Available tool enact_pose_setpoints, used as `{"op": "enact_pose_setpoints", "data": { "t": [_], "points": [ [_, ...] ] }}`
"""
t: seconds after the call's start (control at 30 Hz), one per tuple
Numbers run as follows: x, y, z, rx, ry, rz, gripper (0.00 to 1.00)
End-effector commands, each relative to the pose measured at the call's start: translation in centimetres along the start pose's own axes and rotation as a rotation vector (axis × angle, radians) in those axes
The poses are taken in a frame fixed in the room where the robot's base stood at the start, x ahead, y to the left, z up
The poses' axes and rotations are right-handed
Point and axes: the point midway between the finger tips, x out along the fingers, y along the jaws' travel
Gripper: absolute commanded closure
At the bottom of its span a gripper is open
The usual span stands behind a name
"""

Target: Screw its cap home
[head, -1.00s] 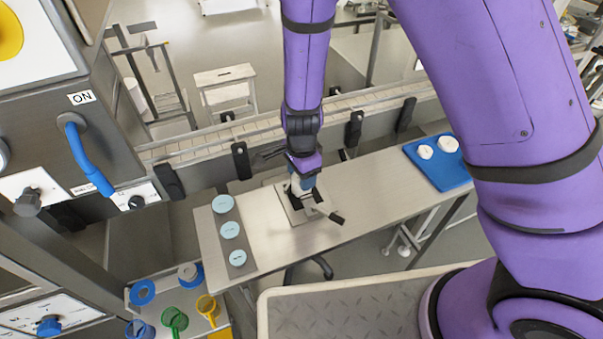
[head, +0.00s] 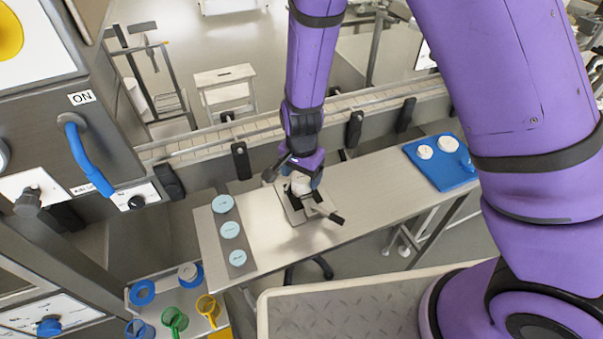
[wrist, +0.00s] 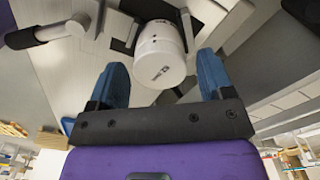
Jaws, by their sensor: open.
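A white jar (head: 300,187) stands in a black clamp on a steel plate on the workbench. In the wrist view its body and round white end, the cap (wrist: 163,70), face me. A faint seam shows around the white cylinder; I cannot tell how tight the cap sits. My gripper (wrist: 162,80) is open, with one blue finger on each side of the cap and a gap to both. In the head view my gripper (head: 302,177) is right at the jar's top and hides part of it.
A blue tray (head: 454,182) with white round pieces lies at the bench's right. A grey strip (head: 218,221) with several pale blue discs lies at left. A conveyor (head: 210,142) runs behind the bench. A lower shelf at bottom left holds coloured cups. The bench between jar and tray is clear.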

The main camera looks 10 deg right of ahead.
Motion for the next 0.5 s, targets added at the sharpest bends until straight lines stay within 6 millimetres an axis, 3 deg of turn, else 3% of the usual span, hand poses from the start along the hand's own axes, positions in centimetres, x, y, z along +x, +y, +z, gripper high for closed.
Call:
{"op": "enact_pose_setpoints", "data": {
  "t": [0.23, 0.5],
  "points": [
    [0.0, 0.02, -0.06, -0.051, 0.0, 0.0, 0.26],
    [0.01, 0.04, -0.07, -0.437, 0.0, 0.0, 0.26]
  ]
}}
